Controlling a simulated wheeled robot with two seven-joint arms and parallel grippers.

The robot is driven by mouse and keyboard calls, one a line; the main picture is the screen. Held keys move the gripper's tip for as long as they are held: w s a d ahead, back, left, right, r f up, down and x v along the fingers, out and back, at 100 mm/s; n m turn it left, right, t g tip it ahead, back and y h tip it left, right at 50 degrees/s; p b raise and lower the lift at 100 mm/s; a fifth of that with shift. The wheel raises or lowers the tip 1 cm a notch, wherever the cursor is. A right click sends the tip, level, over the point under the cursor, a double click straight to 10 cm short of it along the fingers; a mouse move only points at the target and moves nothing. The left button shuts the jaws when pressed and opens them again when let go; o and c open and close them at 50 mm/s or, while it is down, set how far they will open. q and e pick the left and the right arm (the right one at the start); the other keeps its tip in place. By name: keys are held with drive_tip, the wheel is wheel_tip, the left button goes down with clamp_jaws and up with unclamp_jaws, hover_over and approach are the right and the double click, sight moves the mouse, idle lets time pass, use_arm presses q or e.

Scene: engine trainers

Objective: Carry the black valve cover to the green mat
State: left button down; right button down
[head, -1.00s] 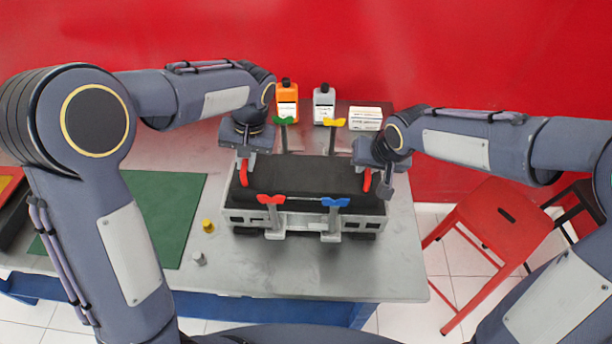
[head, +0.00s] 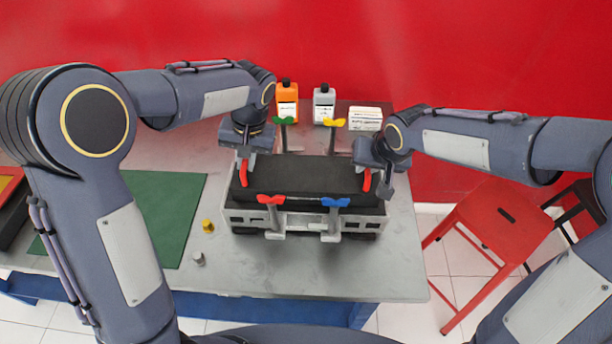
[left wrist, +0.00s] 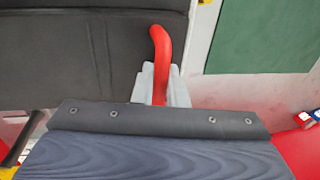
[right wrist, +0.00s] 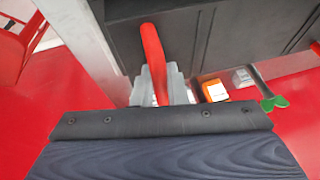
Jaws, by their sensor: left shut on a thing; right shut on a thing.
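The black valve cover (head: 305,178) sits over the grey engine block (head: 300,222) on the bench, with a red handle at each end. My left gripper (head: 245,168) is shut on the left red handle (left wrist: 161,55). My right gripper (head: 368,177) is shut on the right red handle (right wrist: 153,55). The cover looks level; whether it touches the block is hard to tell. The green mat (head: 165,210) lies on the bench to the left, partly hidden by my left arm, with no cover on it.
Clamps with red (head: 271,200), blue (head: 335,202), green (head: 284,121) and yellow (head: 333,122) wing handles stand around the block. An orange bottle (head: 287,103), a grey bottle (head: 323,105) and a white box (head: 366,119) stand behind. A yellow piece (head: 208,226) and grey piece (head: 198,258) stand near the mat.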

use_arm(q)
drive_tip(key=shift+r, duration=0.15)
use_arm(e)
drive_tip(key=shift+r, duration=0.15)
